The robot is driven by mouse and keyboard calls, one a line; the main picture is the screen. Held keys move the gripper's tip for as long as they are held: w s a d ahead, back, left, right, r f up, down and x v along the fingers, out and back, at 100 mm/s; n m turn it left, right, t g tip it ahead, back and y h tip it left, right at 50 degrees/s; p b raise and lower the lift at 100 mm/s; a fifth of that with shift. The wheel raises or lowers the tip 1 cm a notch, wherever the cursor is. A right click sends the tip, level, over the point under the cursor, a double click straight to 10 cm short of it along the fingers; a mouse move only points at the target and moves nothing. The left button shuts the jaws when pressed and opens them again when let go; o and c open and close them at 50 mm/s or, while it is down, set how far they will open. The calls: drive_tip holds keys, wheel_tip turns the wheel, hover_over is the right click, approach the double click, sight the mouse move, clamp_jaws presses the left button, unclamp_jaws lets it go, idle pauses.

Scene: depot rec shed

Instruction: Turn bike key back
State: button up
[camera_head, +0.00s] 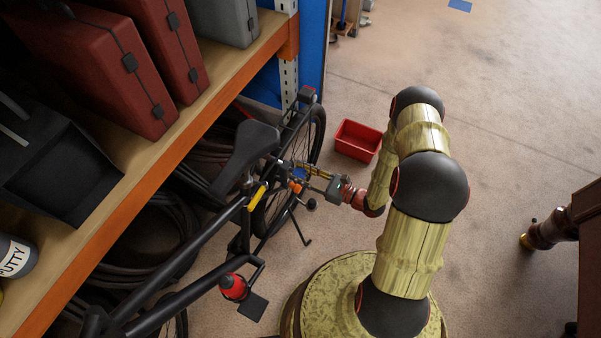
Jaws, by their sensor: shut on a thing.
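The black bike (180,293) stands beneath and beside the shelf, with its saddle (257,138) and rear wheel (314,134) toward the back. My gripper (289,173) reaches in from the right, just behind the saddle at the rear wheel. It is shut at the bike's lock area, where a small orange part (296,186) shows by the fingers. The key itself is hidden by the fingers or too small to make out, and its turn angle cannot be told.
The wooden shelf (118,190) with red cases (100,75) overhangs the bike on the left. A red bin (358,140) sits on the floor behind my arm. Dark furniture (588,240) stands at the right edge. Carpet (480,130) is clear at the back right.

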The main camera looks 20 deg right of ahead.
drive_tip(key=shift+m, duration=0.3)
drive_tip(key=m+p, duration=0.2)
drive_tip(key=m, duration=0.1)
drive_tip(key=shift+r+m, duration=0.1)
drive_tip(key=shift+m, duration=0.3)
drive_tip(key=m+p, duration=0.2)
drive_tip(key=m, duration=0.2)
drive_tip(key=shift+w+d, duration=0.1)
drive_tip(key=m+p, duration=0.1)
drive_tip(key=m, duration=0.6)
drive_tip(key=m+p, duration=0.1)
drive_tip(key=m, duration=0.1)
drive_tip(key=shift+f, duration=0.25)
drive_tip(key=shift+m, duration=0.4)
drive_tip(key=o, duration=1.2)
